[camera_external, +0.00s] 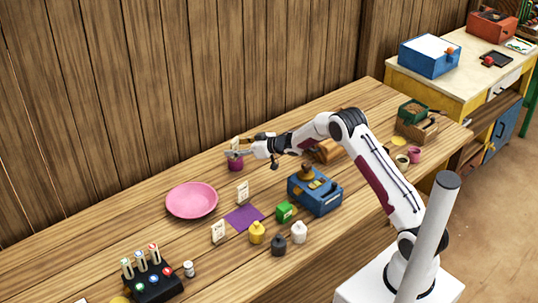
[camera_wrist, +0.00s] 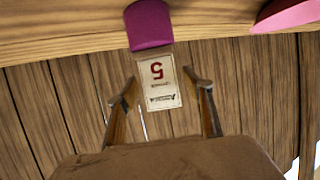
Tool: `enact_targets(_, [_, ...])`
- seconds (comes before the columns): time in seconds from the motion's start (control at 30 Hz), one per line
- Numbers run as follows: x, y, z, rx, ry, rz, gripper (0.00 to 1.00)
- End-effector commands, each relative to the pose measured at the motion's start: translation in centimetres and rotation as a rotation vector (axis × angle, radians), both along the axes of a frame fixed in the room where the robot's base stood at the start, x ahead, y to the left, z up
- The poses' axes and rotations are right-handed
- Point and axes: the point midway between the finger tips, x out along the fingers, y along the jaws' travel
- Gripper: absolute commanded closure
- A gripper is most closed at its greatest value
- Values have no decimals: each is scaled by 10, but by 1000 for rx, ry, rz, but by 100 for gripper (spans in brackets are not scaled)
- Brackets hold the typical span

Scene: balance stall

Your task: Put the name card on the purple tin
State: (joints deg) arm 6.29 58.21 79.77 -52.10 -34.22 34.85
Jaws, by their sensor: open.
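The purple tin (camera_external: 236,164) stands near the back of the table, and its side also shows at the top of the wrist view (camera_wrist: 148,27). My gripper (camera_wrist: 160,79) is open, with one finger on each side of the card and visible gaps between. The contact under the card is not clear.
A pink plate (camera_external: 191,201) lies left of the tin. Two other cards (camera_external: 242,192) (camera_external: 218,231) stand near a purple mat (camera_external: 244,217). A blue box-like device (camera_external: 315,194) and several small jars stand nearer the front. The plank wall rises behind.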

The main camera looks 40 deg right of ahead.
Motion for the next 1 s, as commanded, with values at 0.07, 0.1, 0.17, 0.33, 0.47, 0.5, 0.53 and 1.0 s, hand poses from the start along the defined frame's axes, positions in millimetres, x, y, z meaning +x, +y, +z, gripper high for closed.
enact_targets(0.07, [-6, -3, 3, 1, 1, -2, 49])
enact_targets(0.1, [-8, -4, 4, 1, 1, -2, 49])
enact_targets(0.17, [-13, -6, 6, 0, 0, -2, 49])
enact_targets(0.33, [-26, -12, 12, 0, 0, -1, 49])
enact_targets(0.47, [-36, -16, 17, 1, -1, -1, 49])
enact_targets(0.5, [-39, -17, 18, 2, 1, -1, 49])
enact_targets(0.53, [-41, -17, 19, 2, 0, -1, 49])
enact_targets(1.0, [-53, -22, 23, 2, 1, -1, 49])
